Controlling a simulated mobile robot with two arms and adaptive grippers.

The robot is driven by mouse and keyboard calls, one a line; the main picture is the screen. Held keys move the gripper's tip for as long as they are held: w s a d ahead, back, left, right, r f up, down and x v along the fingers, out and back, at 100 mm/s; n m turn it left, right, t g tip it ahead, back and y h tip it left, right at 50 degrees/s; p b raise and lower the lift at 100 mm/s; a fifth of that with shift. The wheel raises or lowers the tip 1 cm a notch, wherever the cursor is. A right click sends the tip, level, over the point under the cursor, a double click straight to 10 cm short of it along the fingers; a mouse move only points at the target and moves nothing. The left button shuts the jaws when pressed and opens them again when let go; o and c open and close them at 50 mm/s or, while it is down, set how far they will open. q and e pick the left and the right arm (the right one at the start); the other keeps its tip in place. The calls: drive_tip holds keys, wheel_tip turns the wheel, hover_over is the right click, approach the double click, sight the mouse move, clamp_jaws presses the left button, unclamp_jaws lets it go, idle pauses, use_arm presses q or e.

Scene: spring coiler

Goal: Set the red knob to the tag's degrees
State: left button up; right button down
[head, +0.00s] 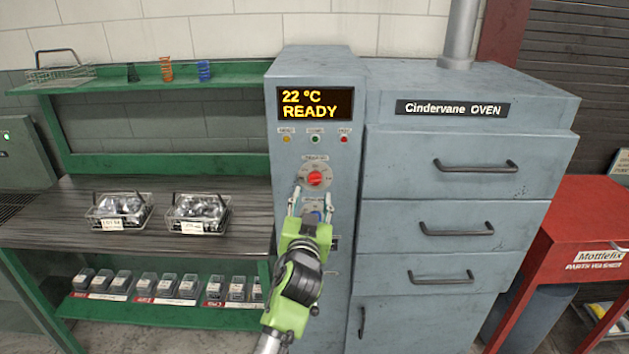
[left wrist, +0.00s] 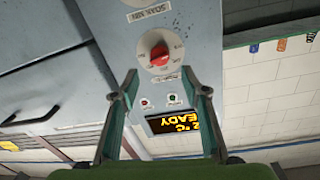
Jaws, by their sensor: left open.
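The red knob (head: 314,178) is on a pale dial on the grey oven control column, below the display reading "22 °C READY". It also shows in the left wrist view (left wrist: 159,53), which is upside down. My left gripper (head: 312,200) is open just below and in front of the red knob, with nothing between its fingers. In the left wrist view its fingertips (left wrist: 159,74) spread either side of the knob's line, apart from it.
The oven (head: 458,140) has several handled drawers right of the column. The green bench (head: 60,222) at left holds both baskets, with small labelled boxes on its lower shelf. An empty wire basket (head: 62,72) and coloured springs sit on the upper shelf.

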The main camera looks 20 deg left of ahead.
sight(315, 182)
use_arm(q)
drive_tip(key=p+x, duration=0.1)
drive_tip(key=x, duration=0.6)
drive_tip(key=shift+w+a, duration=0.1)
drive_tip(key=shift+w, duration=0.2)
drive_tip(key=c, duration=1.1)
